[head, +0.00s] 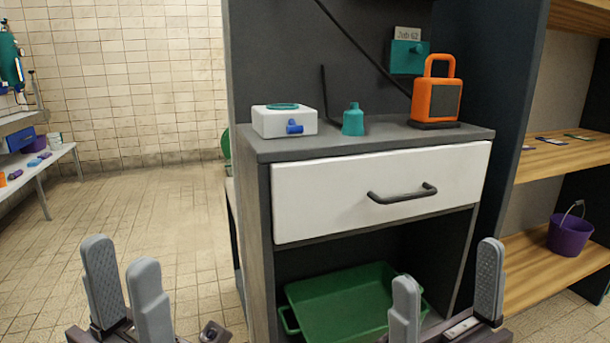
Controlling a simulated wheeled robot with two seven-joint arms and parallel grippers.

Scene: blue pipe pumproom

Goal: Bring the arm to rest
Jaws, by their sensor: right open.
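My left gripper (122,262) is low at the left of the head view, its two grey fingers pointing up with a gap between them. It is empty, over the tiled floor and left of the cabinet. My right gripper (448,264) is low at the right, in front of the cabinet's lower part. Its fingers are wide apart with nothing between them. Both arms are mostly out of view below the frame.
A dark cabinet with a closed white drawer (350,192) stands ahead. On its top are a white box (284,123), a teal bottle (353,121) and an orange lamp (436,98). A green tray (345,310) lies below. Shelves hold a purple bucket (569,236). Floor at left is clear.

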